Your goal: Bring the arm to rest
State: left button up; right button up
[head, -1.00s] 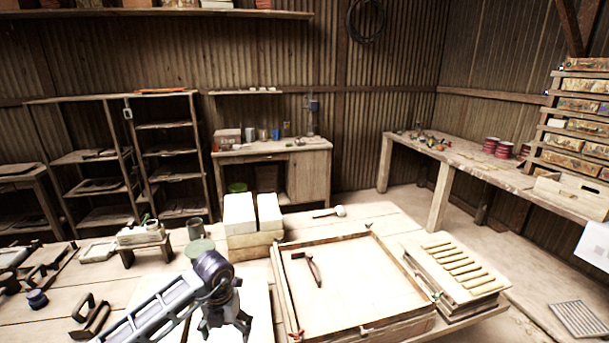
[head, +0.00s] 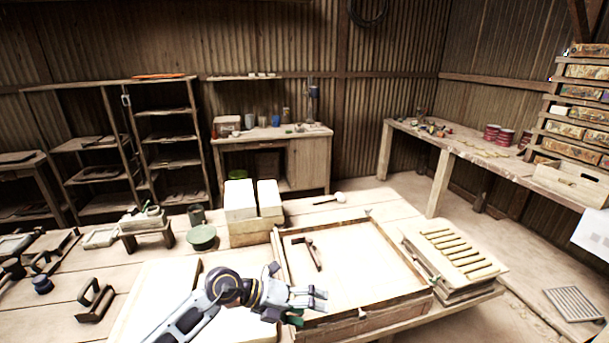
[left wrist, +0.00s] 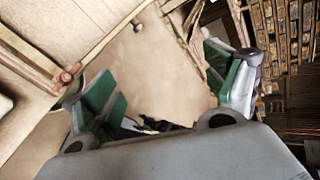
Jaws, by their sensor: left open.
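My left gripper (head: 308,304) is open and empty. In the head view it overlaps the front left corner of a wooden-framed tray (head: 375,320), with its fingers pointing right. In the left wrist view its green-padded fingers (left wrist: 165,92) are spread wide apart. Behind them are a pale surface and a wooden rim with a red knob (left wrist: 65,77). A hammer-like tool (head: 313,253) lies in the tray, apart from the gripper. Whether the gripper touches the rim, I cannot tell. My right gripper is not in view.
Pale blocks (head: 240,200) and a green round pot (head: 202,238) stand behind the arm. A board with several yellowish strips (head: 460,250) lies right of the tray. A handled tool (head: 95,302) is at the left.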

pick_arm(q)
notch_tip(320, 180, up, 16)
jog(key=w+f+n+t+h, duration=0.1)
jog(key=w+n+t+h, duration=0.1)
jog(key=n+t+h, duration=0.6)
jog(key=w+a+r+n+t+y, duration=0.35)
jog(key=a+n+t+y, duration=0.35)
jog(key=n+t, duration=0.25)
jog(key=a+f+n+g+y, duration=0.2)
jog(key=a+f+n+y, duration=1)
jog(key=a+n+y, duration=0.15)
jog(key=s+a+f+n+g, duration=0.4)
jog(key=s+f+g, duration=0.5)
jog(key=s+f, duration=0.4)
jog(key=s+d+f+g+h, duration=0.1)
jog(key=s+f+g, duration=0.45)
jog(key=s, duration=0.35)
jog(key=s+f, duration=0.3)
jog(key=f, duration=3.1)
jog(key=s+a+f, duration=0.2)
jog(key=s+f, duration=0.7)
jog(key=s, duration=0.2)
jog(key=s+a+f+g, duration=0.1)
jog(key=s+a+f, duration=0.1)
jog(key=s+f, duration=0.8)
jog(key=shift+s+f+g, duration=0.15)
jog(key=shift+s+g, duration=0.15)
jog(key=shift+s, duration=0.3)
